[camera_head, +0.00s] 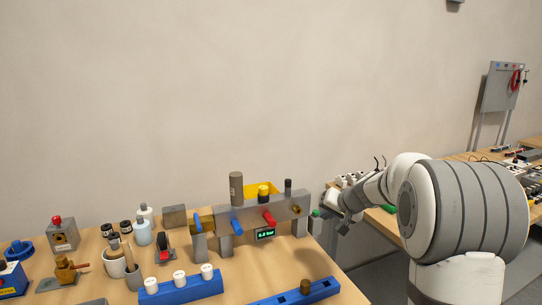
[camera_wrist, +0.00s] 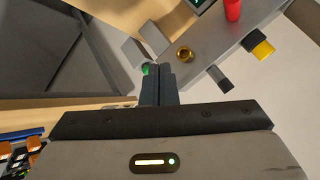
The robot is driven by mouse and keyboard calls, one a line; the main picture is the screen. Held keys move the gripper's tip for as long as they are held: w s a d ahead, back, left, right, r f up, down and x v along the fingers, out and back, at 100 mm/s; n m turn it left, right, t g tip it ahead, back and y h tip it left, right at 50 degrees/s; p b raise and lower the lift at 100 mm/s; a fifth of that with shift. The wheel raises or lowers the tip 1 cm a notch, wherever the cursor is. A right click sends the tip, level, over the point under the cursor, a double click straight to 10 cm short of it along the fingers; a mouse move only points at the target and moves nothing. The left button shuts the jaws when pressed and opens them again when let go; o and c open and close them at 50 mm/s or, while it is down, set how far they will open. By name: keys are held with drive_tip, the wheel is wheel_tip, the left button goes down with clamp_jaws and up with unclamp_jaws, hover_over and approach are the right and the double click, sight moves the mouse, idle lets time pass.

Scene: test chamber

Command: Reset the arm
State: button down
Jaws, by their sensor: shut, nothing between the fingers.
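My arm reaches in from the right in the head view. My gripper (camera_head: 325,211) is at the right end of the grey valve block (camera_head: 290,208) on the bench. In the wrist view my gripper (camera_wrist: 160,72) has its two dark fingers together, with nothing visible between them. A small green part (camera_wrist: 148,69) shows right by the fingertips; I cannot tell whether they touch it. The wrist view also shows the block (camera_wrist: 205,45), with a brass fitting (camera_wrist: 184,54) just past the fingertips.
The block carries a red handle (camera_head: 269,218), a blue handle (camera_head: 237,227) and a small display (camera_head: 265,234). Blue racks (camera_head: 180,290) lie along the front. Bottles (camera_head: 143,232) and a white cup (camera_head: 115,264) stand left. Another cluttered bench (camera_head: 380,215) is behind my arm.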

drive_tip(key=s+a+r+n+g+h, duration=0.1)
drive_tip(key=s+a+g, duration=0.1)
drive_tip(key=s, duration=0.8)
drive_tip(key=s+a+r+n+g, duration=0.1)
drive_tip(key=s+a, duration=0.1)
drive_tip(key=s, duration=0.8)
drive_tip(key=s+d+f+g+h, duration=0.1)
drive_tip(key=s, duration=0.8)
drive_tip(key=s+d+f+n+g+h, duration=0.1)
drive_tip(key=s+f+h, duration=0.1)
drive_tip(key=s, duration=0.7)
drive_tip(key=shift+d+f, duration=0.25)
drive_tip(key=shift+f, duration=0.05)
